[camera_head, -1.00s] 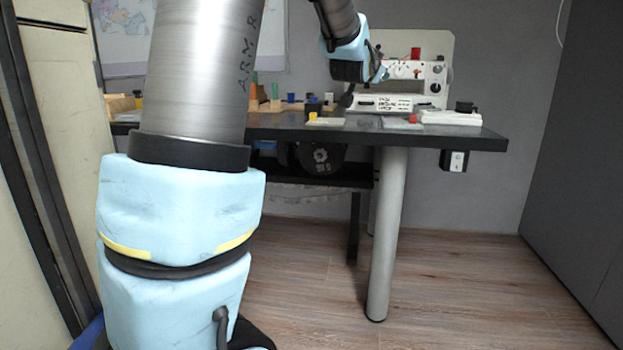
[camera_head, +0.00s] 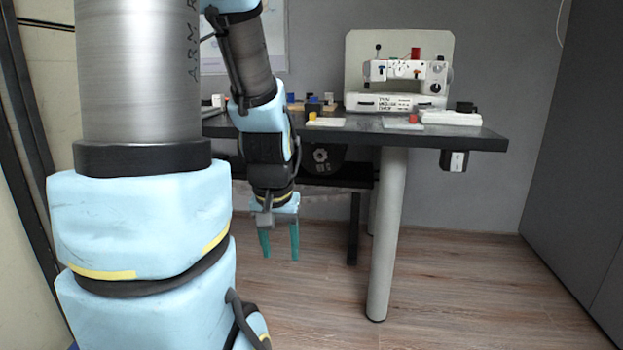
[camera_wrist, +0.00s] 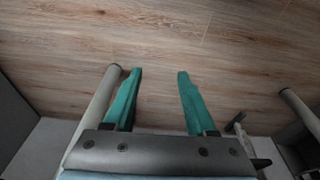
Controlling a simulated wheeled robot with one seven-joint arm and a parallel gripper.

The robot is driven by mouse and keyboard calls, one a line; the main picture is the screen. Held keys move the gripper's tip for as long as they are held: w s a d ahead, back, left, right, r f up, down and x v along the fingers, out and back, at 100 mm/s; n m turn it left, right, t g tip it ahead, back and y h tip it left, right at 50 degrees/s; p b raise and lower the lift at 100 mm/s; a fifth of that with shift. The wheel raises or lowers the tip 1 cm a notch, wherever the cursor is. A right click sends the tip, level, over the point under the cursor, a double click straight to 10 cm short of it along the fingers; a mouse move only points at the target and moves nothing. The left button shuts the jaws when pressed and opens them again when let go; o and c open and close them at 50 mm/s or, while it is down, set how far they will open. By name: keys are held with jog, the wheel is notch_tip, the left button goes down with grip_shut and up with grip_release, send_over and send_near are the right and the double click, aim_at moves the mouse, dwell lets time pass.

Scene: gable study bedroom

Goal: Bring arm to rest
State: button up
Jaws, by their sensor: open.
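My gripper (camera_head: 280,243) hangs pointing down in the head view, in front of the dark desk and below the level of its top. Its two teal fingers are apart with nothing between them. In the wrist view my gripper (camera_wrist: 160,92) is also open and empty, with only wooden floor (camera_wrist: 165,35) beyond the fingertips. My arm's large upper links fill the left of the head view and hide part of the desk's left side.
The dark desk (camera_head: 385,134) bears a white sewing machine (camera_head: 405,75), a red block (camera_head: 413,118), a yellow piece (camera_head: 312,116) and a white tray (camera_head: 450,118). A grey desk leg (camera_head: 388,230) stands right of my gripper. The floor at the right is clear.

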jog(key=w+p+v, duration=0.2)
jog(key=p+v, duration=1.6)
jog(key=w+r+p+v, duration=0.1)
jog(key=w+p+v, duration=0.2)
jog(key=p+v, duration=1.5)
jog(key=shift+w+r+g+p, duration=0.2)
jog(key=shift+r+g+p, duration=0.15)
jog(key=shift+p, duration=0.4)
